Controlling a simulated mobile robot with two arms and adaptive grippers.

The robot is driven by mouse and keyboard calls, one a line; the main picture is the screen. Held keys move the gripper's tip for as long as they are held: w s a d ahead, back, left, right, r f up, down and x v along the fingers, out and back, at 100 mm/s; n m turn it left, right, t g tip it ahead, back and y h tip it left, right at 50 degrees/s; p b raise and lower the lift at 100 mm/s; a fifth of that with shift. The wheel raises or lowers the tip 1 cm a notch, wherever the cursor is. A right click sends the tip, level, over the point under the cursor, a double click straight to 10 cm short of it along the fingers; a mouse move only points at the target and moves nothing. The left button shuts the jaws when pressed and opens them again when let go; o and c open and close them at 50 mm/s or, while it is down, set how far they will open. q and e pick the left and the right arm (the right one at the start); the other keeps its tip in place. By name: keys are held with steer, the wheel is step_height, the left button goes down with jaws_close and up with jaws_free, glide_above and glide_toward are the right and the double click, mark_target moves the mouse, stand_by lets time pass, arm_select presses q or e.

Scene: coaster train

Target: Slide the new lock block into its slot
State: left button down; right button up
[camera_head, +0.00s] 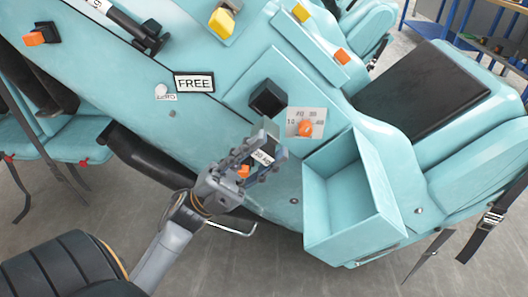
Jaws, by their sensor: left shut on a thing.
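My left gripper (252,152) is shut on a small dark block with a white label (262,157), which I take to be the new lock block. The label's print is too small to read. An orange piece (243,171) shows at the gripper, and I cannot tell whether it belongs to the block. A black square part (267,98) on the pale blue panel is just above the gripper. I cannot tell whether it is the slot or a raised block. The gripper looks apart from it. My right gripper is not in view.
An orange dial (305,128) on a marked plate is right of the gripper. An open pale blue box (338,199) juts out at the lower right. A FREE sign (194,83) and a yellow-topped part (221,22) are on the panel. A black strap hangs at the right.

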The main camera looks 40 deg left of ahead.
mark_target(265, 121)
arm_select(q)
steer(key=shift+w+a+b, duration=0.1)
steer(key=shift+w+a, duration=0.4)
steer(key=shift+w, duration=0.3)
steer(key=shift+w+a+b, duration=0.1)
steer(key=shift+w+a, duration=0.35)
steer(key=shift+w, duration=0.3)
steer(key=shift+w+a+b, duration=0.1)
steer(key=shift+w+a, duration=0.4)
steer(key=shift+w, duration=0.3)
steer(key=shift+w+a, duration=0.1)
steer(key=shift+w, duration=0.05)
steer(key=shift+w+a, duration=0.15)
steer(key=shift+w, duration=0.15)
steer(key=shift+w+a+b, duration=0.4)
steer(key=shift+w+a, duration=0.2)
steer(key=shift+w, duration=0.35)
steer(key=c, duration=0.9)
jaws_free()
